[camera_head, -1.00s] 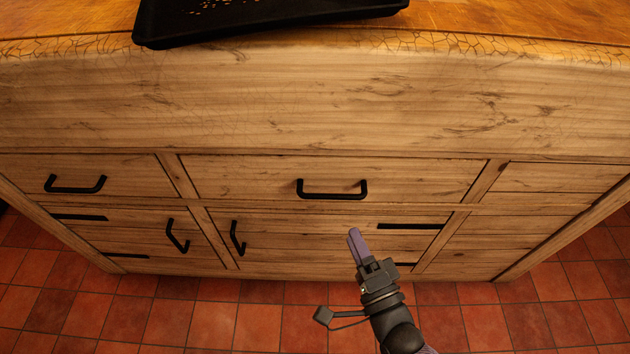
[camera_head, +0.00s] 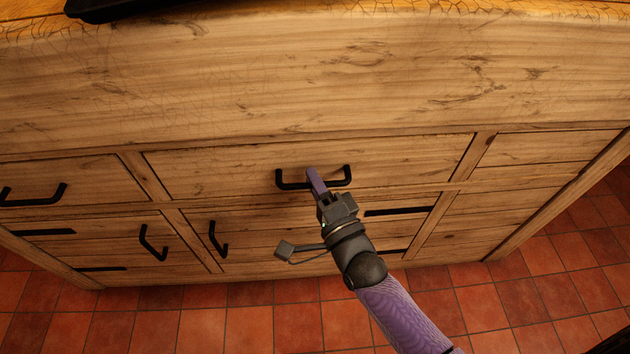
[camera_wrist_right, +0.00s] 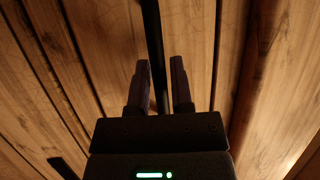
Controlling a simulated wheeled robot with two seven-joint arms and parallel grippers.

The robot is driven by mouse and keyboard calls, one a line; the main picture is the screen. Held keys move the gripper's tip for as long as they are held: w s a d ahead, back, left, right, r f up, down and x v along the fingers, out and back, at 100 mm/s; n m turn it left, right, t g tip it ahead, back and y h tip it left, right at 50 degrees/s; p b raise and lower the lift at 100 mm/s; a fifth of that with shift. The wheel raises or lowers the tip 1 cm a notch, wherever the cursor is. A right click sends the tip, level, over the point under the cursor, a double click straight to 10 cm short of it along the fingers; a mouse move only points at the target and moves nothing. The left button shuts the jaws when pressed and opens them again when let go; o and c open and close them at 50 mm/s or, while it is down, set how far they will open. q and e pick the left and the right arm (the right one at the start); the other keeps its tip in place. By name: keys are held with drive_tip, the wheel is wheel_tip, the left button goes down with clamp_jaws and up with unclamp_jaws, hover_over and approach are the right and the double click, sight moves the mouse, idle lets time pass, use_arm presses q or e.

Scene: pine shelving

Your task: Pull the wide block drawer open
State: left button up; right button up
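The wide block drawer (camera_head: 400,160) is in the top row, middle, of the pine unit, its front flush with the frame. Its black bar handle (camera_head: 340,183) is partly covered by my right gripper (camera_head: 312,175), which reaches up from below. In the right wrist view the handle bar (camera_wrist_right: 153,40) runs between the two fingers of my right gripper (camera_wrist_right: 160,85). The fingers stand apart, one on each side of the bar, with a small gap visible. My left gripper is not in view.
A smaller drawer with a black handle (camera_head: 35,196) is at the left. Doors with upright handles (camera_head: 153,243) are below. A dark tray (camera_head: 100,10) sits on the worktop edge. Red floor tiles (camera_head: 250,315) in front are clear.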

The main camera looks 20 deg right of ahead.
drive_tip(key=shift+c, duration=1.1)
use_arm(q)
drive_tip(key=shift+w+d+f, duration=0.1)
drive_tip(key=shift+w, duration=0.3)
use_arm(e)
clamp_jaws()
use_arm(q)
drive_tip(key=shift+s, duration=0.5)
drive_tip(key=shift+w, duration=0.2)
